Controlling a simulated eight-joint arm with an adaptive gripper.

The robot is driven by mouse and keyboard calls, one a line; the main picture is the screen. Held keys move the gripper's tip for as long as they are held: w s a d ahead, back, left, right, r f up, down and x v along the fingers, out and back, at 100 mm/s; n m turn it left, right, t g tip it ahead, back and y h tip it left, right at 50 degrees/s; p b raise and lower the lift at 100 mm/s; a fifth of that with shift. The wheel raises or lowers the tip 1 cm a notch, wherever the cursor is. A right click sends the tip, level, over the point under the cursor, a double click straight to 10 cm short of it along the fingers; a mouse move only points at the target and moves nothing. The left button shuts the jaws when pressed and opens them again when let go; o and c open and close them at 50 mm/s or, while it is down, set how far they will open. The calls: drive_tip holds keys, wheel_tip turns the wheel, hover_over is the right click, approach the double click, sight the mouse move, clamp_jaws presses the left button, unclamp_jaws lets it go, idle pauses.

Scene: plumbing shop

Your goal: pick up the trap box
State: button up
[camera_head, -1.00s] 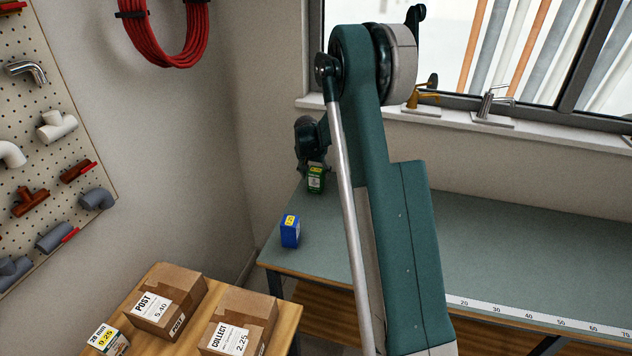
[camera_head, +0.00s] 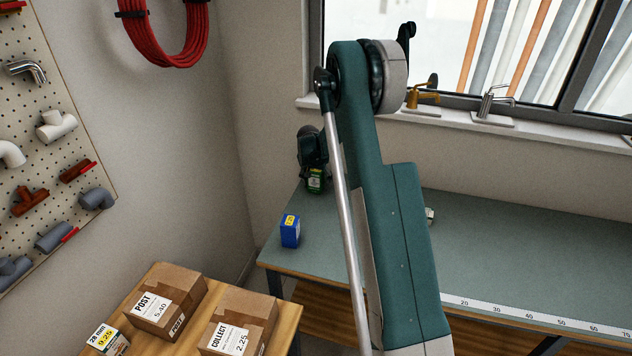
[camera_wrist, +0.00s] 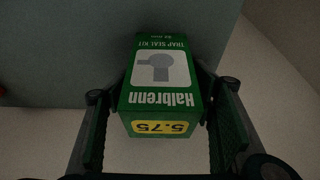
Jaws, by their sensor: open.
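The trap box is a green carton (camera_head: 316,183) with a yellow label, standing upright on the grey-green workbench (camera_head: 500,255) near its far left corner. In the wrist view the trap box (camera_wrist: 160,105) shows "Halbrenn", "Trap Seal Kit" and a yellow 5.75 price label. My gripper (camera_head: 315,165) is above and around the box's top. In the wrist view my gripper (camera_wrist: 161,112) is open, with one finger on each side of the box. Gaps show near the finger pads; contact farther down is hard to tell.
A blue box (camera_head: 290,231) stands on the bench in front of the trap box. A small pale item (camera_head: 430,215) is partly hidden behind my arm. A measuring strip (camera_head: 530,315) runs along the bench's front edge. Cartons (camera_head: 168,300) sit on a lower wooden table.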

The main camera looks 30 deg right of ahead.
idle(0.6)
drive_tip(key=c, duration=1.1)
drive_tip(key=shift+r, duration=5)
